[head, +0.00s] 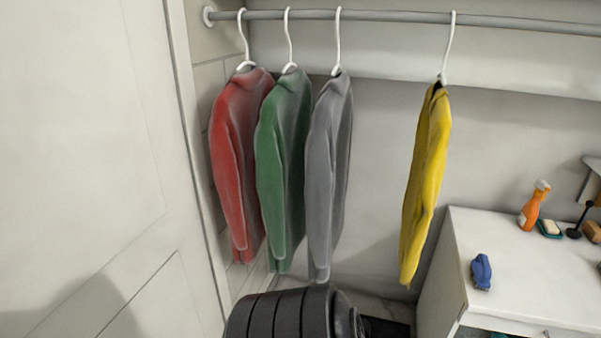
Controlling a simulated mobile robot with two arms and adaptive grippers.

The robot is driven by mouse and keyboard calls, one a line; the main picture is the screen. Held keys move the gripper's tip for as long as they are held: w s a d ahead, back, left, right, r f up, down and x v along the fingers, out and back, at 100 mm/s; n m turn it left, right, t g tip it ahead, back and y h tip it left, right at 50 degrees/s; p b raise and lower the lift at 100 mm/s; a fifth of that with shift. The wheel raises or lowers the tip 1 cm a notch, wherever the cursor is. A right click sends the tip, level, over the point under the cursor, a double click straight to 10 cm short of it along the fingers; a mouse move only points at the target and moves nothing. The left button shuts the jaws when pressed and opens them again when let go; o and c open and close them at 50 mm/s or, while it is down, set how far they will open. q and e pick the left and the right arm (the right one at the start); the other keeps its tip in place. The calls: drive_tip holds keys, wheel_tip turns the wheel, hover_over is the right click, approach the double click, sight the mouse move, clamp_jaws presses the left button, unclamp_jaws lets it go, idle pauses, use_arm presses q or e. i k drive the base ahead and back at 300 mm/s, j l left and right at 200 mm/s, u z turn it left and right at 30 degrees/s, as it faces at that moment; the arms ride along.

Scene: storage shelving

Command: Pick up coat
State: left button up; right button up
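Several coats hang on white hangers from a grey rail (390,16) in the head view. From left to right they are a red coat (228,150), a green coat (270,170), a grey coat (326,160) and a yellow coat (425,180). The red, green and grey coats hang close together on the left. The yellow coat hangs apart on the right. I cannot tell which one is the task's coat. Neither of my grippers is in view. A dark ribbed part at the bottom centre seems to be mine.
A white cabinet (510,262) stands at the right, with an orange spray bottle (533,208), a blue object (481,271) and small cleaning items on top. A pale door or panel (80,130) fills the left. There is a free gap between the grey and yellow coats.

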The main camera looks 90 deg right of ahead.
sight(283, 129)
drive_tip(key=z, duration=2.7)
drive_tip(key=u, duration=3.8)
drive_tip(key=z, duration=3.8)
